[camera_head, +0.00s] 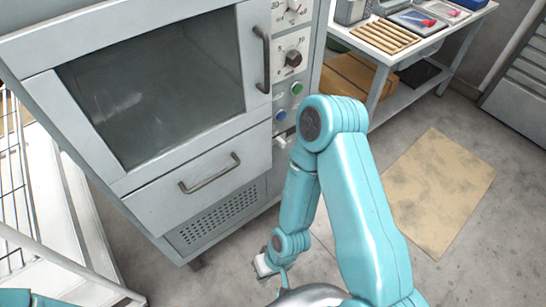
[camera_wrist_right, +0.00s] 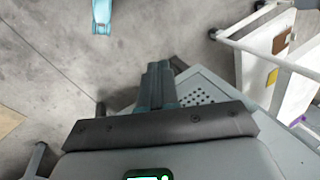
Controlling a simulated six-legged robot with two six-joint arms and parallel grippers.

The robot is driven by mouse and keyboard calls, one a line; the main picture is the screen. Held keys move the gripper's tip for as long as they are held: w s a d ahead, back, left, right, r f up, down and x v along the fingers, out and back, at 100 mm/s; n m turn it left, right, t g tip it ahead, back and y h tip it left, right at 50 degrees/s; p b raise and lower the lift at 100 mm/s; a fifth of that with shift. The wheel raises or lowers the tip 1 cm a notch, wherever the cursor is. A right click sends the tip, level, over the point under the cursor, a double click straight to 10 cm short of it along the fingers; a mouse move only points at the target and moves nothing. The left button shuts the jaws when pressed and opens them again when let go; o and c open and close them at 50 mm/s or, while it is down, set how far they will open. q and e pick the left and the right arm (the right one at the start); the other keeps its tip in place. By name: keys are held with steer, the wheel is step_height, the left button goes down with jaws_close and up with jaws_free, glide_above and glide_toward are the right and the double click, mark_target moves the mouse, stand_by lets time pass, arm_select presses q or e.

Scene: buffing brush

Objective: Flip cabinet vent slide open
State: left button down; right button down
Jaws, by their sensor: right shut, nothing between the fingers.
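The grey cabinet (camera_head: 110,160) stands at the left in the head view, with a dark window, a drawer handle (camera_head: 210,174) and a perforated vent panel (camera_head: 215,215) low on its front. A small pale tab (camera_head: 281,143) sits under the buttons, partly hidden by my right arm; I cannot tell whether it is the vent slide or how it is set. My right gripper (camera_head: 264,266) is low, in front of the cabinet's lower right, apart from it. In the right wrist view the gripper (camera_wrist_right: 158,88) is shut and empty, with perforated metal (camera_wrist_right: 202,97) behind. My left gripper is out of view.
A green button (camera_head: 297,88), a blue button (camera_head: 281,116) and dials (camera_head: 293,58) are on the cabinet's right strip. A white wire rack cart (camera_head: 60,220) stands at the left. A workbench (camera_head: 450,35) is at the back right. Floor around the brown mat (camera_head: 437,190) is clear.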

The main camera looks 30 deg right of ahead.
steer(key=n+t+h+b, duration=1.2)
steer(key=t+h+b, duration=0.15)
steer(key=h, duration=0.25)
glide_toward(279, 144)
steer(key=v, duration=0.4)
steer(key=shift+s+r+b, duration=0.2)
steer(key=shift+r+b, duration=0.1)
steer(key=shift+b, duration=0.1)
steer(key=x, duration=1)
steer(key=shift+a+f, duration=0.1)
steer(key=shift+f, duration=0.1)
